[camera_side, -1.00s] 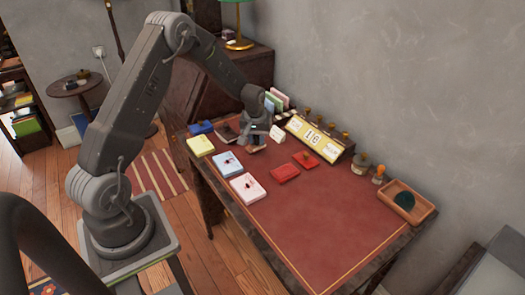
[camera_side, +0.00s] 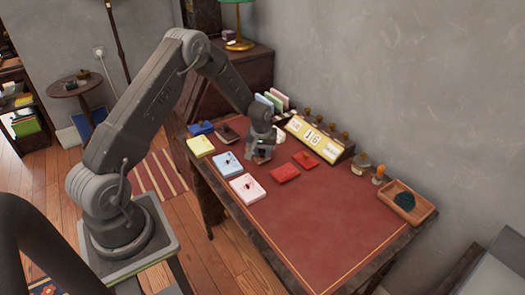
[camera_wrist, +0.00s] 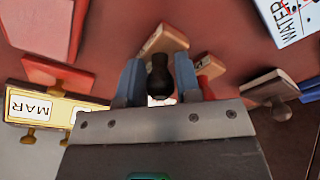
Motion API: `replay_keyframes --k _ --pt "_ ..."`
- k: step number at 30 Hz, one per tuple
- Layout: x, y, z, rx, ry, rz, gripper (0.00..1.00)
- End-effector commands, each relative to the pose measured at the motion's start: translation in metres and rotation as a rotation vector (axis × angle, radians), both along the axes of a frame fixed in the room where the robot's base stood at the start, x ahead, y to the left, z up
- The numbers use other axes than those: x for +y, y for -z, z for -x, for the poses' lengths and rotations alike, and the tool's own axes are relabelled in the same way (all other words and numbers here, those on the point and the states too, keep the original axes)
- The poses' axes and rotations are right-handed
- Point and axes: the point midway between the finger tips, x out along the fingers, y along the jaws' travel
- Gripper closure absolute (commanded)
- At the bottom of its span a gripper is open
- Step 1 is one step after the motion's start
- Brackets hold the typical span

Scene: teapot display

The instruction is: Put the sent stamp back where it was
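My gripper (camera_side: 261,154) is low over the red desk mat, right of the light blue pad. In the wrist view my gripper's blue fingers (camera_wrist: 160,82) close on the dark knob handle (camera_wrist: 160,74) of a stamp. The stamp's wooden base (camera_wrist: 166,42) points away from my wrist. In the side view a wooden block (camera_side: 265,153) shows at my fingertips. The label on the stamp's underside is hidden, so I cannot read which stamp it is.
Stamps stand along the calendar box (camera_side: 312,138). A wooden tray (camera_side: 425,212) is at the far right. The mat's front is clear.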

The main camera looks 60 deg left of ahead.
Motion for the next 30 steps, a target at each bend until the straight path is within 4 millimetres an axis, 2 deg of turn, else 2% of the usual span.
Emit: replay_keyframes --k 1,6,13,16,20,30 --pt "0.0 0.0 0.0 0.0 0.0 0.0 0.64" --pt "0.0 0.0 0.0 0.0 0.0 0.0 0.49" --pt "0.0 -0.001 0.0 -0.001 0.0 -0.001 0.49" --pt "0.0 -0.008 0.0 -0.003 0.0 -0.001 0.49" --pt "-0.002 -0.027 0.002 -0.004 0.0 -0.001 0.49" --pt "-0.009 -0.096 0.01 -0.004 0.001 -0.002 0.49"
